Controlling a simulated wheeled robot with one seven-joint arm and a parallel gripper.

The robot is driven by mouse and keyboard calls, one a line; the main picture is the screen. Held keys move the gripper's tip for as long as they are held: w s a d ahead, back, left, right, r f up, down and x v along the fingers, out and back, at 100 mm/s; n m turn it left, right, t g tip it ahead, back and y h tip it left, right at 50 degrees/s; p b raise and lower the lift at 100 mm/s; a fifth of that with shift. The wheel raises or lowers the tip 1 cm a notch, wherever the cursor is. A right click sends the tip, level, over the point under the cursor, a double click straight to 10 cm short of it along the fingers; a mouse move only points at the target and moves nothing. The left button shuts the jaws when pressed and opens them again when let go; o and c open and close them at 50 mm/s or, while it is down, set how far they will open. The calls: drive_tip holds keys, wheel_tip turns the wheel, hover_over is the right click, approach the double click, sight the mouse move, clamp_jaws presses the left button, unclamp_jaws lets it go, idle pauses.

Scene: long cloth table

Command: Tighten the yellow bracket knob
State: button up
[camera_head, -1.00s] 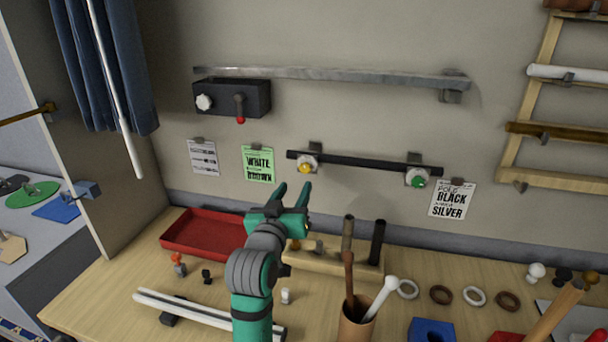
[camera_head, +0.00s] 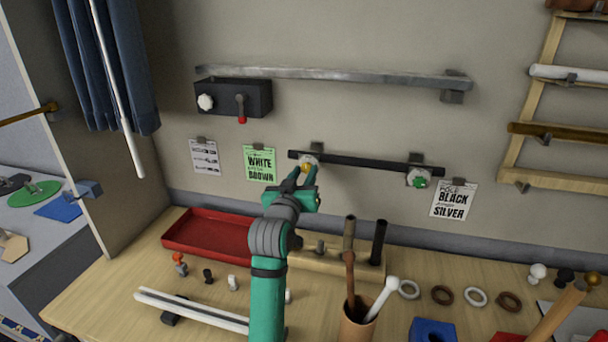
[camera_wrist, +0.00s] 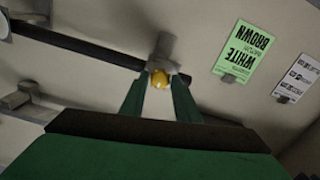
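The yellow bracket knob (camera_head: 306,167) sits on the left wall bracket, which holds the left end of a black rod (camera_head: 365,163). It also shows in the wrist view (camera_wrist: 159,79), between the tips of my fingers. My gripper (camera_head: 306,174) is raised to the wall in front of this bracket, its fingers pointing at the knob. In the wrist view, my gripper (camera_wrist: 158,85) has its fingers apart, one on each side of the knob. I cannot tell whether either finger touches it. The right bracket has a green knob (camera_head: 420,182).
A silver rail (camera_head: 340,76) and a black box (camera_head: 250,97) with a red-tipped lever are on the wall above. A green card (camera_head: 259,164) hangs left of the bracket. Below stand a red tray (camera_head: 205,234) and a cup (camera_head: 356,322) holding rods.

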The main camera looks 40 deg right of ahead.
clamp_jaws()
drive_tip(key=c, duration=0.6)
unclamp_jaws()
drive_tip(key=shift+o, duration=0.2)
drive_tip(key=shift+m, duration=0.3)
drive_tip(key=m, duration=0.3)
drive_tip(key=shift+a+m, duration=0.1)
drive_tip(key=shift+m, duration=0.2)
drive_tip(key=m, duration=0.4)
drive_tip(key=shift+m, duration=0.3)
drive_tip(key=m, duration=0.4)
drive_tip(key=shift+w+m, duration=0.1)
drive_tip(key=shift+m, duration=0.2)
drive_tip(key=m, duration=0.3)
drive_tip(key=shift+w+r, duration=0.1)
clamp_jaws()
unclamp_jaws()
drive_tip(key=shift+m, duration=1.6)
